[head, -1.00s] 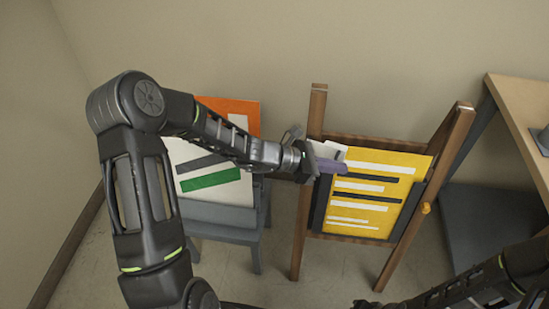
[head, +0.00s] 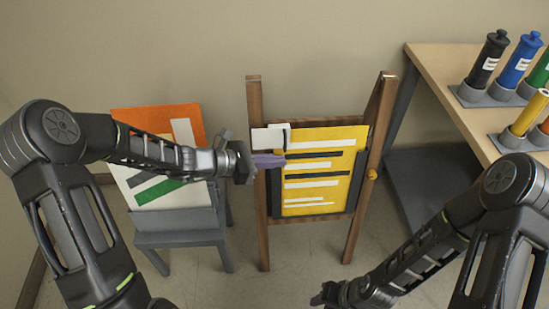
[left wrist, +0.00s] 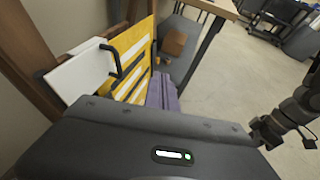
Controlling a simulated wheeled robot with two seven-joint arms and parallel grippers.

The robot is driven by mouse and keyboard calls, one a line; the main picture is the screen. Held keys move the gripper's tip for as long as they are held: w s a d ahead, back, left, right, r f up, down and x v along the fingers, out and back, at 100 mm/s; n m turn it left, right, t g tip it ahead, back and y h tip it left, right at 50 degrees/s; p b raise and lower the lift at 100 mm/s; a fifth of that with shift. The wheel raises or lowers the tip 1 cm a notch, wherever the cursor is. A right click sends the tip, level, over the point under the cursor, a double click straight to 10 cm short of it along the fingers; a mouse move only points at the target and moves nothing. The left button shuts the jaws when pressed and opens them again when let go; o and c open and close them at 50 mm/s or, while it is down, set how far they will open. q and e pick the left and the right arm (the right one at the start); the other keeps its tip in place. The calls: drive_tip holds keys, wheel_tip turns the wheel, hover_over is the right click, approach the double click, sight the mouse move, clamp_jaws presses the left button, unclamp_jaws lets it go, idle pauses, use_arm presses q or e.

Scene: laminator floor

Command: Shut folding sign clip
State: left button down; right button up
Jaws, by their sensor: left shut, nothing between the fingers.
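The folding sign is a wooden frame (head: 259,205) holding a yellow poster (head: 322,172) with white and dark bars. A white clip plate (head: 266,139) with a dark handle sits at its upper left, by the poster's corner. The plate (left wrist: 80,73) and its black handle (left wrist: 122,58) also show in the left wrist view; whether it is latched I cannot tell. My left gripper (head: 270,160) has purple fingers, shut and empty, just below the plate in the picture; contact is unclear. They also show in the left wrist view (left wrist: 161,93). My right gripper (head: 324,295) is low, its fingers unclear.
A grey chair (head: 178,238) holding an orange and white board (head: 150,119) stands left of the sign. A wooden table (head: 432,75) with several coloured bottles stands at the right. A small orange-yellow knob (head: 372,174) sticks out from the sign's right post. Floor in front is open.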

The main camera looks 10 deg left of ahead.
use_arm(q)
drive_tip(key=s+a+r, duration=0.1)
drive_tip(key=s+r, duration=0.2)
drive_tip(key=s, duration=0.4)
drive_tip(key=shift+a+r, duration=0.3)
drive_tip(key=shift+r, duration=0.1)
drive_tip(key=s+a+f+m+g+y, duration=0.4)
drive_tip(key=f+m, duration=0.3)
drive_tip(key=f, duration=0.4)
drive_tip(key=s+a+f+m+g+y, duration=0.1)
drive_tip(key=s+f+m+y, duration=0.4)
drive_tip(key=f, duration=0.6)
drive_tip(key=s+d+f+m+g, duration=0.1)
drive_tip(key=s+d+f+m, duration=0.2)
drive_tip(key=s+d+m, duration=0.2)
drive_tip(key=s+d+f+m+h, duration=0.1)
drive_tip(key=s+d+f+m, duration=0.2)
drive_tip(key=s+d+m, duration=0.2)
drive_tip(key=shift+s+d+f+m+g, duration=0.25)
drive_tip(key=shift+d+f+m+g, duration=0.1)
drive_tip(key=shift+d+m+g, duration=0.05)
